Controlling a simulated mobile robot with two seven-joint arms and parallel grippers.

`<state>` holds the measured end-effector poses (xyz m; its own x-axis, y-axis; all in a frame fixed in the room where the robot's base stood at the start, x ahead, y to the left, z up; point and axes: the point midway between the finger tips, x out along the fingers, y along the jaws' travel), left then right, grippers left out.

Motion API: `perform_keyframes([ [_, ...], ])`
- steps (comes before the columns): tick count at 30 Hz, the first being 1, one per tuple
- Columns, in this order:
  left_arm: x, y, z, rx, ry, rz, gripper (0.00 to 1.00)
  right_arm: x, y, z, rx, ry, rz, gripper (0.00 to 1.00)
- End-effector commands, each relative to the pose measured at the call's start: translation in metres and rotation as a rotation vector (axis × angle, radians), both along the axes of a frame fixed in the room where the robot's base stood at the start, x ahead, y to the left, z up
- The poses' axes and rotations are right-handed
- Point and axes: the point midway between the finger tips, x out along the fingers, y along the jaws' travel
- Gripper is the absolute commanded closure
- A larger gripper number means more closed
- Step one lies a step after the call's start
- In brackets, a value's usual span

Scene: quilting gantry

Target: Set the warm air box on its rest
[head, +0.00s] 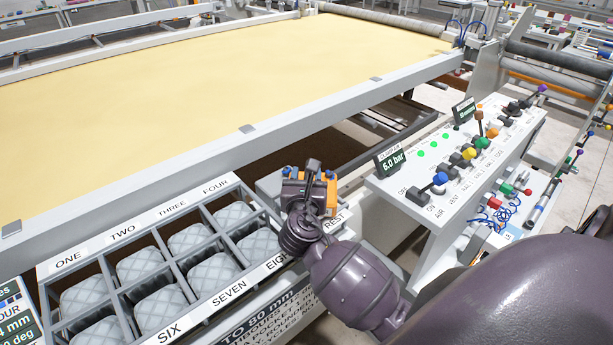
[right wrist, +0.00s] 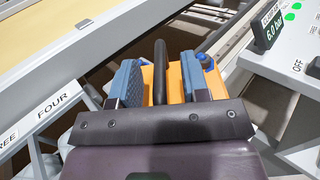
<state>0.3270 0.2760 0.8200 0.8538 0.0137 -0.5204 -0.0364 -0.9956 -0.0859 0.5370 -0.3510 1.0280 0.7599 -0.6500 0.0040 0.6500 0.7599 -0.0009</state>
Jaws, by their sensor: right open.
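The orange warm air box (head: 331,194) is at the grey shelf (head: 268,184) beside the REST label (head: 335,220) in the head view. My right gripper hides much of it, so I cannot tell how it is seated. In the right wrist view the orange box (right wrist: 174,84) shows behind the fingers, with a dark upright bar and a blue knob (right wrist: 203,58). My right gripper (right wrist: 160,80) is open, with one blue-grey finger on each side of the dark bar and a gap to both. It also shows in the head view (head: 309,180). My left gripper is not in view.
A rack (head: 60,272) of grey quilted pads in numbered compartments stands left of my right arm. A control panel (head: 440,210) with coloured levers and a 6.0 bar display (head: 390,162) is to the right. The yellow quilting bed (head: 200,90) lies behind.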

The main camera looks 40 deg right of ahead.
Motion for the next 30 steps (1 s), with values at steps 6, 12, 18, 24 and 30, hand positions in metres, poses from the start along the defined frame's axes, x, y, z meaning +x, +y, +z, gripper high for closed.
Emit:
perform_keyframes([
  [6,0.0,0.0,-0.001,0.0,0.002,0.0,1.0,-0.011,0.009,-0.001,0.001,0.001,0.001,0.58],
  [12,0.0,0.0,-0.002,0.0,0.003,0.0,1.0,-0.037,0.032,-0.001,0.002,0.001,0.001,0.58],
  [18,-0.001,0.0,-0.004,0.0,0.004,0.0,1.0,-0.063,0.054,-0.001,0.001,0.0,0.001,0.58],
  [24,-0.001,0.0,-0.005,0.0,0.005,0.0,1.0,-0.079,0.067,-0.001,0.001,-0.001,0.0,0.58],
  [30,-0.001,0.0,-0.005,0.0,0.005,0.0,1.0,-0.082,0.07,0.0,-0.001,-0.002,0.0,0.58],
])
